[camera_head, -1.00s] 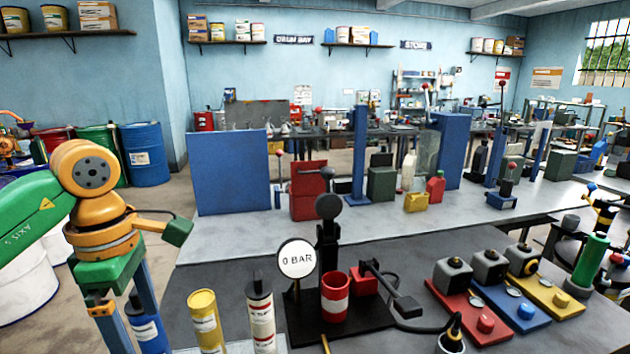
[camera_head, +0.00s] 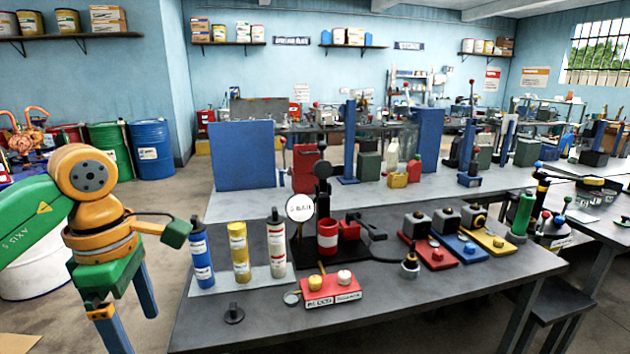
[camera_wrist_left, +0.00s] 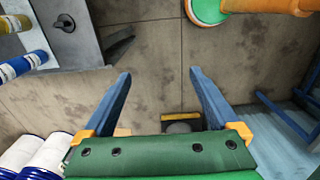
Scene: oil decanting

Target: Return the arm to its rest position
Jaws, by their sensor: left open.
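My left arm comes in from the left in the head view, a green and orange arm with two blue fingers. My left gripper (camera_head: 132,312) hangs left of the grey workbench (camera_head: 200,335), over the floor. In the left wrist view the gripper (camera_wrist_left: 157,85) has its two fingers wide apart with only bare floor between them. It is open and empty. My right gripper is not in view.
On the bench stand a blue cylinder (camera_head: 201,258), a yellow cylinder (camera_head: 239,252) and a white one (camera_head: 276,245). Drums (camera_head: 151,150) stand behind my arm.

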